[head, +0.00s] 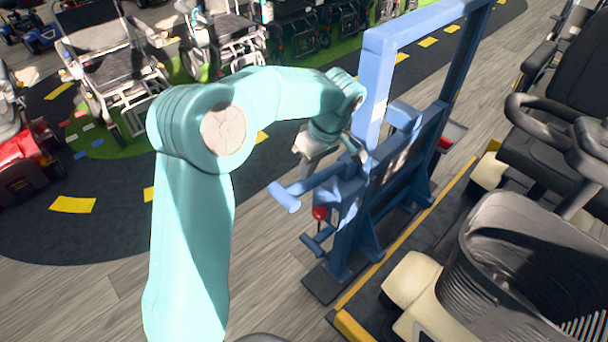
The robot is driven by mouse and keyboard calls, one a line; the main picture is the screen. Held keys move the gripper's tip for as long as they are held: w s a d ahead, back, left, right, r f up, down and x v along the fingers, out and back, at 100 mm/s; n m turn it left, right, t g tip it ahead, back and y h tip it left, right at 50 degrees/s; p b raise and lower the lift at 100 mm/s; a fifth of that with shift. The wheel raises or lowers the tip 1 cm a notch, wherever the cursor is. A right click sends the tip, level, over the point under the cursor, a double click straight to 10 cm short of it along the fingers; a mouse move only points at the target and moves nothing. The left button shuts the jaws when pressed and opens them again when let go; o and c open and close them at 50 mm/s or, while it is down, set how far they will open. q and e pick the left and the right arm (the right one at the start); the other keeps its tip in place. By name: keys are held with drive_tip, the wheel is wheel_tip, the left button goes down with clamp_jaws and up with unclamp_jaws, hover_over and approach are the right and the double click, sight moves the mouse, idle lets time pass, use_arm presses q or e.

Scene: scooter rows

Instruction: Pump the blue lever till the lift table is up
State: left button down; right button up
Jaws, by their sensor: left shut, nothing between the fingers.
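A blue lever (318,181) with a lighter blue crosswise grip at its end sticks out to the left from a blue steel frame, which I take to be the lift table (377,80). My left arm reaches in from the left, and my left gripper (311,156) hangs just above the lever. The gripper is shut and empty. Whether it touches the lever I cannot tell. The lift's lower and far parts are partly hidden behind the frame. My right gripper is not in view.
A red knob (320,213) sits below the lever. Wheelchairs (110,70) line the back. Wood-look floor (265,285) lies open in front of the lift.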

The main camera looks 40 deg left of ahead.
sight(300, 184)
use_arm(q)
drive_tip(key=shift+x, duration=1.5)
